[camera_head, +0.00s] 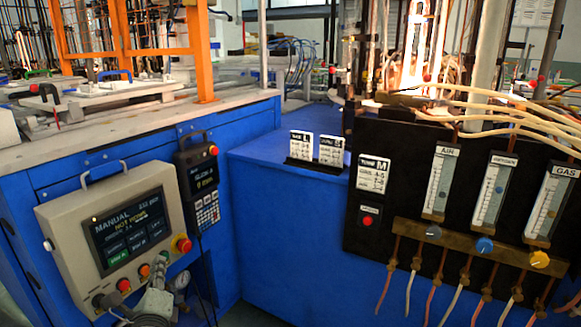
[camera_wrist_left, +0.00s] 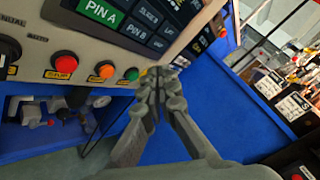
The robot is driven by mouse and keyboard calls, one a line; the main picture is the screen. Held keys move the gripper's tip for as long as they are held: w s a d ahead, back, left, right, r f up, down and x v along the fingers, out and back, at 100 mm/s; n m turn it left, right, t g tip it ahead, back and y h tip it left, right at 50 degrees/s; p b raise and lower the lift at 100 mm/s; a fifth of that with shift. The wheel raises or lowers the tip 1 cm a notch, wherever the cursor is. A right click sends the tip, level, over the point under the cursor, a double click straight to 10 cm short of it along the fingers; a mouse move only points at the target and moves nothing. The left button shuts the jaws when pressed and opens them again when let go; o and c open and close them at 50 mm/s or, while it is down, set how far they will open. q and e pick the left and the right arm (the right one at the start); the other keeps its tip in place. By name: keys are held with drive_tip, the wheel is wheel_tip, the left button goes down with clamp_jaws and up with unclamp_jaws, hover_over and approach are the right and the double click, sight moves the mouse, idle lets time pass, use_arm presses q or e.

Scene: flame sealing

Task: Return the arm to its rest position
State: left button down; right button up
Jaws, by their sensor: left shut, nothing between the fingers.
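My left gripper (camera_head: 158,266) is low at the left of the head view, in front of the lower edge of the beige control panel (camera_head: 60,225). In the left wrist view my left gripper (camera_wrist_left: 159,76) has its grey fingers together, with nothing held. The fingertips appear close to the panel's lower right corner, beside the green button (camera_wrist_left: 131,74); whether they touch the panel I cannot tell. The orange button (camera_wrist_left: 105,70) and red button (camera_wrist_left: 65,62) lie left of it. My right gripper is not in view.
A handheld pendant (camera_head: 198,180) hangs right of the panel. A blue bench (camera_head: 280,220) carries white cards (camera_head: 301,145). A black gas board (camera_head: 400,190) with flow meters (camera_head: 440,182) and hoses stands at right. Bright glowing burner parts (camera_head: 415,60) rise behind it.

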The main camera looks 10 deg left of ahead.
use_arm(q)
drive_tip(key=s+f+n+g+h, duration=0.1)
drive_tip(key=s+f+n+g, duration=0.4)
drive_tip(key=f, duration=0.4)
drive_tip(key=s+f+n+g, duration=0.4)
drive_tip(key=s+f+n, duration=0.3)
drive_tip(key=s+f, duration=0.15)
drive_tip(key=s+d+f+n+g+h, duration=0.4)
drive_tip(key=s+d+f+n, duration=0.3)
drive_tip(key=s, duration=0.5)
wheel_tip(320, 180, down, 3)
drive_tip(key=shift+s+d+r+g+h, duration=0.1)
drive_tip(key=shift+s+d+g+h, duration=0.25)
drive_tip(key=shift+d, duration=0.8)
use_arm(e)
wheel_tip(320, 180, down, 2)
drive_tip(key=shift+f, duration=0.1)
